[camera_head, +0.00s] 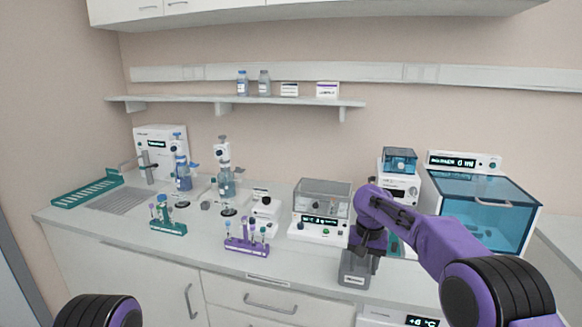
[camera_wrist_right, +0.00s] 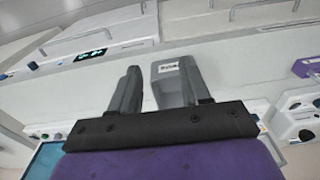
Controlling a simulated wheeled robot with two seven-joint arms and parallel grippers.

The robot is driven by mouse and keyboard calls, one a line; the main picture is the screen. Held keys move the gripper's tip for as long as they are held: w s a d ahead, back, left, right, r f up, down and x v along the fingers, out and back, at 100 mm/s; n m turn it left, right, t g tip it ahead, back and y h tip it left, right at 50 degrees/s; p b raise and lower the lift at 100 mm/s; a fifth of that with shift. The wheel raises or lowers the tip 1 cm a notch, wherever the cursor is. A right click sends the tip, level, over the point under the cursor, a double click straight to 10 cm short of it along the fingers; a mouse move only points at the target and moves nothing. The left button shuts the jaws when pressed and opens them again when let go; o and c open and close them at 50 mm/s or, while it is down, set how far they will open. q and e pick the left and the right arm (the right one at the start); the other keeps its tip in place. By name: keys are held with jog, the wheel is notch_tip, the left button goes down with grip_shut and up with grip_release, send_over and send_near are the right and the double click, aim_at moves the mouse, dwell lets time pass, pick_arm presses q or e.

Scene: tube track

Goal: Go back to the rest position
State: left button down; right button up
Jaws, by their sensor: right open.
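My right gripper (camera_head: 369,245) hangs from the purple arm on the right, over the front part of the counter. Its fingers are apart and hold nothing in the right wrist view (camera_wrist_right: 158,88). A small grey box with a label (camera_head: 356,268) stands at the counter's front edge just below the gripper; it also shows in the right wrist view (camera_wrist_right: 171,84), close to one finger. I cannot tell whether they touch. Part of my left arm shows at the bottom left; its gripper is outside the picture.
A purple tube rack (camera_head: 246,246) and a teal tube rack (camera_head: 168,228) stand on the counter (camera_head: 205,250). A device with a clear lid (camera_head: 321,212) is left of my right gripper. A blue-windowed device (camera_head: 487,212) stands behind my right arm. A shelf (camera_head: 215,101) runs along the wall.

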jog(key=s+d+f+m+b, duration=0.15)
jog(key=s+f, duration=0.35)
jog(key=f, duration=0.6)
jog(key=s+f+b, duration=0.2)
jog(key=s+f, duration=0.3)
jog(key=f, duration=0.7)
jog(key=s+d+f+m+b, duration=0.1)
jog(key=s+f, duration=0.4)
jog(key=f, duration=0.6)
jog(key=s+d+f+t+b, duration=0.1)
jog(key=s+d+f, duration=0.15)
jog(key=s, duration=0.45)
jog(key=s+d+f+t+b, duration=0.1)
jog(key=s+f, duration=0.3)
jog(key=s, duration=0.3)
pick_arm(q)
notch_tip(320, 180, down, 8)
jog(key=b, duration=0.1)
jog(key=shift+w, duration=0.25)
pick_arm(e)
jog(key=s+d+r+h, duration=0.1)
jog(key=s+d, duration=0.1)
jog(key=s, duration=0.6)
jog(key=s+d+r+h, duration=0.2)
jog(key=s, duration=0.6)
jog(key=shift+s+d+m, duration=0.2)
jog(key=shift+d+m, duration=0.2)
jog(key=shift+m, duration=0.05)
pick_arm(q)
jog(key=shift+f, duration=0.1)
